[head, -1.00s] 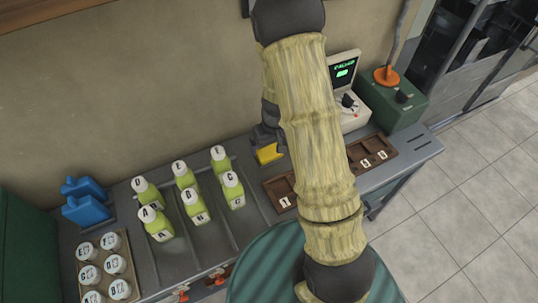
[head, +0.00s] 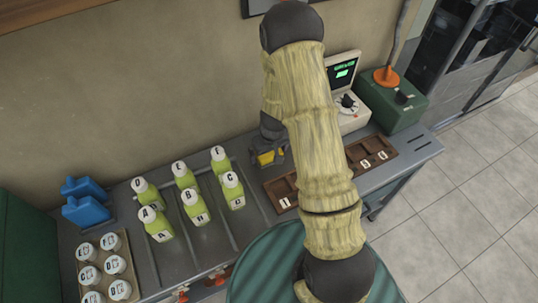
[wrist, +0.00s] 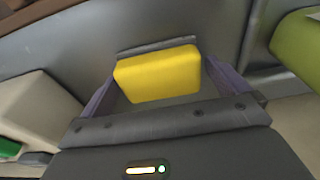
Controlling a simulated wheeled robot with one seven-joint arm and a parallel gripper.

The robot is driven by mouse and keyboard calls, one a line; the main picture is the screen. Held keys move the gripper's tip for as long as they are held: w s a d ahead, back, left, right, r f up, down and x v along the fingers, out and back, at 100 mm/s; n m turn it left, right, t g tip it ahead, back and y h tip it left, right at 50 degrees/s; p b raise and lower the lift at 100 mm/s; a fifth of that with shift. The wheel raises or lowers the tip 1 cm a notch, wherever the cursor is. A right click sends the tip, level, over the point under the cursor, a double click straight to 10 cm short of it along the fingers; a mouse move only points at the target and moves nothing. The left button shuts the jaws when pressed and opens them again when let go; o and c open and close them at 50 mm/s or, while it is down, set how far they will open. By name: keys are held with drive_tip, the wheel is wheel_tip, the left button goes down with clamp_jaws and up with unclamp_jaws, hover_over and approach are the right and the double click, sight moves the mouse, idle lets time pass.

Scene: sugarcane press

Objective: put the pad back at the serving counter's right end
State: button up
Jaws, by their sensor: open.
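The yellow pad (head: 267,158) is a small rounded block at the back of the grey counter (head: 216,237), behind the brown tray and partly hidden by my gripper in the head view. In the wrist view the pad (wrist: 160,75) lies between my gripper's two fingers, with a narrow gap on each side. My gripper (head: 272,152) is open and low over the pad, its fingers straddling it. My arm hides part of the counter's middle.
Several lettered green-yellow bottles (head: 192,203) stand left of the gripper. A brown tray (head: 284,193) with lettered tiles lies in front. A beige screen unit (head: 346,100) and a green box (head: 395,103) stand to the right. The counter's far right end (head: 421,147) is bare.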

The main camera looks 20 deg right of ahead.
idle(0.3)
drive_tip(key=c, duration=0.9)
wheel_tip(320, 180, up, 10)
drive_tip(key=shift+r+p, duration=0.1)
drive_tip(key=shift+p, duration=0.5)
drive_tip(key=w+f, duration=0.1)
drive_tip(key=f, duration=0.1)
drive_tip(key=w+f+m, duration=0.1)
drive_tip(key=f, duration=0.1)
drive_tip(key=w+f+m, duration=0.1)
drive_tip(key=w+f, duration=0.1)
drive_tip(key=shift+f+p, duration=0.3)
drive_tip(key=shift+f, duration=0.1)
drive_tip(key=shift+s, duration=0.1)
drive_tip(key=shift+d, duration=0.1)
